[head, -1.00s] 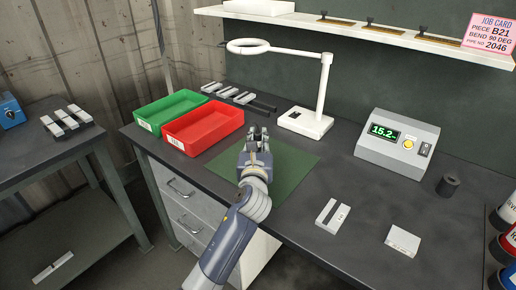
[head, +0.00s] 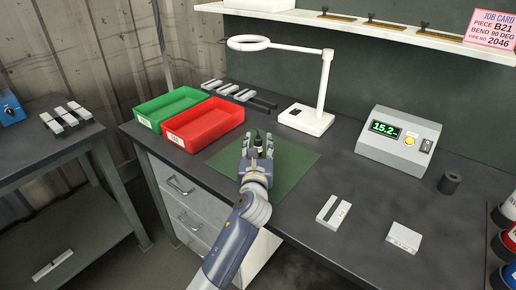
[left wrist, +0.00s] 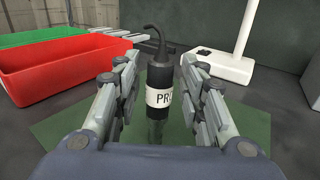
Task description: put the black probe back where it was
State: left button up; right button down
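The black probe (left wrist: 160,78) has a white label starting "PR" and a cable curling from its top. In the left wrist view it looks upright between the two fingers of my left gripper (left wrist: 160,100), with a narrow gap showing on each side. In the head view the probe (head: 258,143) is mostly hidden by my left gripper (head: 257,146), which is over the green mat (head: 297,160). The fingers look open around the probe. Whether the probe's lower end touches the mat cannot be told. My right gripper is not in view.
A red bin (head: 205,126) and green bin (head: 170,108) stand left of the mat. A white ring lamp (head: 305,120) stands behind it. A display box (head: 397,142), a dark cylinder (head: 449,183) and two pale blocks (head: 333,211) (head: 403,238) are to the right.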

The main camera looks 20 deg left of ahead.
pick_arm(q)
jog(key=v, duration=1.2)
jog(key=shift+r, duration=0.1)
